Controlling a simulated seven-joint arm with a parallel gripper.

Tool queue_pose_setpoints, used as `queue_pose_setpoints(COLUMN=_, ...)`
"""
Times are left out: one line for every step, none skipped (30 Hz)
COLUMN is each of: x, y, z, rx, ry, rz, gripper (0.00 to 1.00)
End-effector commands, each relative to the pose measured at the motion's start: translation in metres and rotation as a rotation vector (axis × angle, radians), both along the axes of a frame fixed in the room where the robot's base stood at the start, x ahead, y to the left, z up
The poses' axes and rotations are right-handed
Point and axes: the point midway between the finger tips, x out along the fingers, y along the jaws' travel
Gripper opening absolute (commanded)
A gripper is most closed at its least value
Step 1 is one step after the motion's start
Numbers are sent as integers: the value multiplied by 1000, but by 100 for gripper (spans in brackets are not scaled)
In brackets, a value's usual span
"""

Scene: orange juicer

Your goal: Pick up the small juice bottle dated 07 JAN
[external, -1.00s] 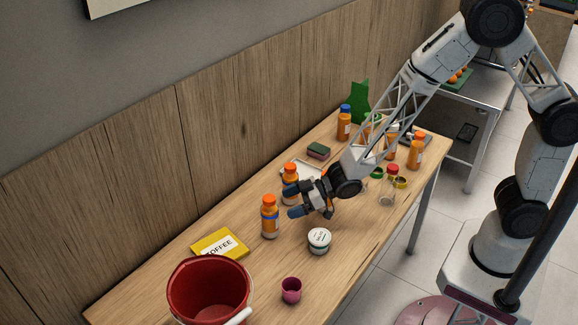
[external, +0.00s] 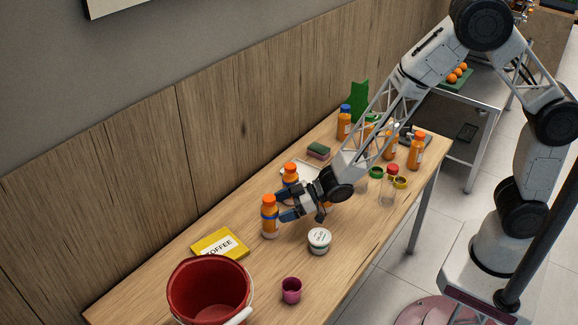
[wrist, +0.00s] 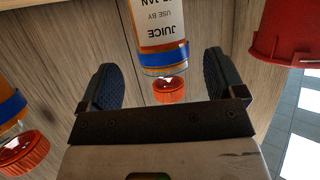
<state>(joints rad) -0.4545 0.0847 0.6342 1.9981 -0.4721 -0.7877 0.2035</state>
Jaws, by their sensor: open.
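The small juice bottle (external: 269,218) has orange juice, a blue band and an orange cap, and stands upright on the table. In the wrist view this bottle (wrist: 160,35) appears upside down; its label reads JUICE, USE BY and JAN, with the day number partly cut off. My gripper (external: 283,205) is open and empty, its blue fingers pointing at the bottle. In the wrist view the bottle lies between the two fingers of my gripper (wrist: 160,80), with a gap on each side. A similar bottle (external: 290,175) stands just behind, partly hidden by a finger; its date is not visible.
Several other bottles stand at the far right end. The wood-panelled wall (external: 150,180) runs along the back.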

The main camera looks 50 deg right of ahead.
Motion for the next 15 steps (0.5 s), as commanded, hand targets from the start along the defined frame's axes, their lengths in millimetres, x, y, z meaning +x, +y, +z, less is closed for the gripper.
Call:
queue_pose_setpoints(x=1, y=2, z=-2, rx=-1, ry=1, rz=0, gripper=89)
queue_pose_setpoints(x=2, y=3, z=-3, rx=-1, ry=1, rz=0, gripper=89)
queue_pose_setpoints(x=4, y=5, z=-4, rx=-1, ry=1, rz=0, gripper=89)
queue_pose_setpoints(x=5, y=7, z=-5, rx=0, ry=1, rz=0, gripper=89)
queue_pose_setpoints(x=6, y=8, z=-6, rx=1, ry=1, rz=0, gripper=89)
queue_pose_setpoints(x=8, y=11, z=-8, rx=1, ry=1, rz=0, gripper=89)
queue_pose_setpoints(x=9, y=13, z=-9, rx=1, ry=1, rz=0, gripper=89)
queue_pose_setpoints(x=11, y=14, z=-11, rx=0, ry=1, rz=0, gripper=89)
queue_pose_setpoints(x=12, y=17, z=-13, rx=0, ry=1, rz=0, gripper=89)
queue_pose_setpoints(x=14, y=19, z=-15, rx=0, ry=2, rz=1, gripper=89)
queue_pose_setpoints(x=16, y=21, z=-15, rx=0, ry=1, rz=1, gripper=89)
queue_pose_setpoints(x=18, y=24, z=-16, rx=0, ry=0, rz=1, gripper=89)
queue_pose_setpoints(x=20, y=25, z=-17, rx=0, ry=0, rz=1, gripper=89)
queue_pose_setpoints(x=21, y=27, z=-18, rx=0, ry=0, rz=1, gripper=89)
queue_pose_setpoints(x=23, y=29, z=-19, rx=0, ry=1, rz=1, gripper=89)
